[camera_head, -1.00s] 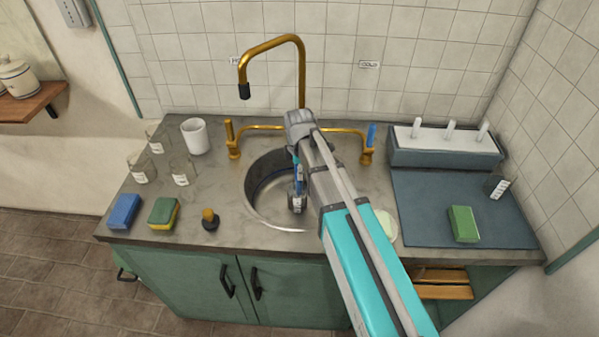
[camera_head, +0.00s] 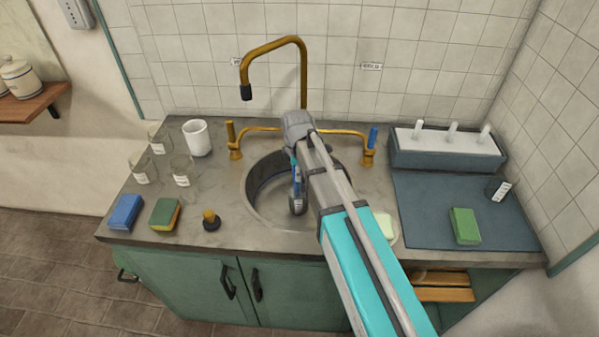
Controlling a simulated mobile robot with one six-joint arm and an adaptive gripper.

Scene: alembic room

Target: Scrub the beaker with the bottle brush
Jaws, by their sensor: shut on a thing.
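My gripper (camera_head: 298,203) points down into the round sink basin (camera_head: 262,190), partly hidden behind my arm. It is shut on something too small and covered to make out. I cannot pick out the bottle brush for sure anywhere. Labelled glass beakers stand at the counter's left: one at the back (camera_head: 159,140), one at the front left (camera_head: 143,170) and one at the front right (camera_head: 183,172). Another small labelled glass vessel (camera_head: 499,188) is on the dark mat at the right; I cannot tell whether it is upright.
A brass faucet (camera_head: 272,46) arches over the sink, with taps on both sides. A white mug (camera_head: 197,138), blue sponge (camera_head: 125,212), green-yellow sponge (camera_head: 165,214) and knobbed stopper (camera_head: 210,220) stand left. A pegged rack (camera_head: 445,150), mat (camera_head: 425,215) and green block (camera_head: 465,226) are right.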

